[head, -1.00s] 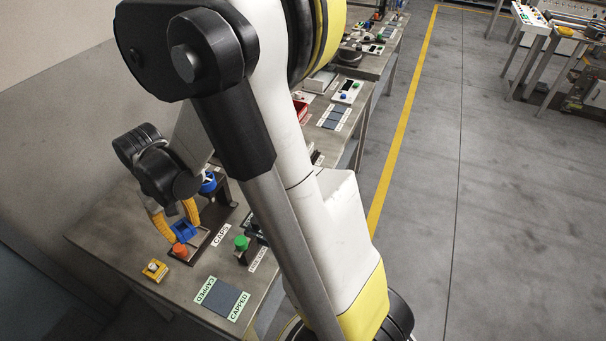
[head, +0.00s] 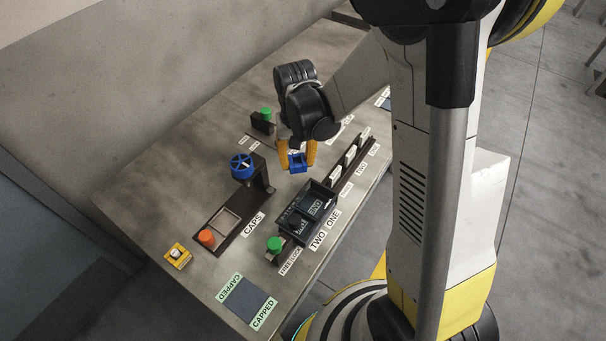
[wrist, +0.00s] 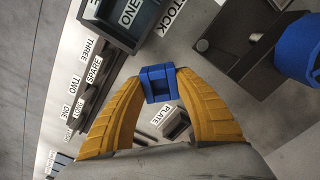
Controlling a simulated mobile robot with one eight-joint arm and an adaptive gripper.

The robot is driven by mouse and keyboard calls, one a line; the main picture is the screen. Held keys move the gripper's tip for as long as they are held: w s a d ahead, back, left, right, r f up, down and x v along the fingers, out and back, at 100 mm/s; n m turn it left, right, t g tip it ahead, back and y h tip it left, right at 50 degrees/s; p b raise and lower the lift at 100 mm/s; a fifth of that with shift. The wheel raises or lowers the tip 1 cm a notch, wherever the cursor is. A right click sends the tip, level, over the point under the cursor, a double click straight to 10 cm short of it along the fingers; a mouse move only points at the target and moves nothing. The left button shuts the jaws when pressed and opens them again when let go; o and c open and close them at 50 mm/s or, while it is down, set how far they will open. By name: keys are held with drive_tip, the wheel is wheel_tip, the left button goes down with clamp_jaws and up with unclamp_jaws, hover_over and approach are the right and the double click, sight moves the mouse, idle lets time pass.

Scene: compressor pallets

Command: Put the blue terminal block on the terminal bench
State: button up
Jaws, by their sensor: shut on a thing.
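The blue terminal block (head: 298,164) is held between the yellow fingers of my gripper (head: 297,157). In the wrist view the block (wrist: 160,84) sits between the two fingertips, with clear space under it as far as I can tell. My gripper is over a grey bench (head: 135,195), just beyond a dark two-compartment tray (head: 291,218) labelled ONE and TWO. I cannot tell from the labels whether this is the terminal bench.
A fixture with a blue handwheel (head: 241,167) stands left of the tray, by the CAPS label. A CAPPED mat (head: 247,300) lies at the front. The bench's left side is bare.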

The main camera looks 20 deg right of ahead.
sight(298, 180)
drive_tip(key=shift+f+b, duration=1.05)
drive_tip(key=shift+f, duration=1.95)
drive_tip(key=shift+f, duration=0.2)
drive_tip(key=o, duration=1.2)
drive_tip(key=shift+r, duration=0.15)
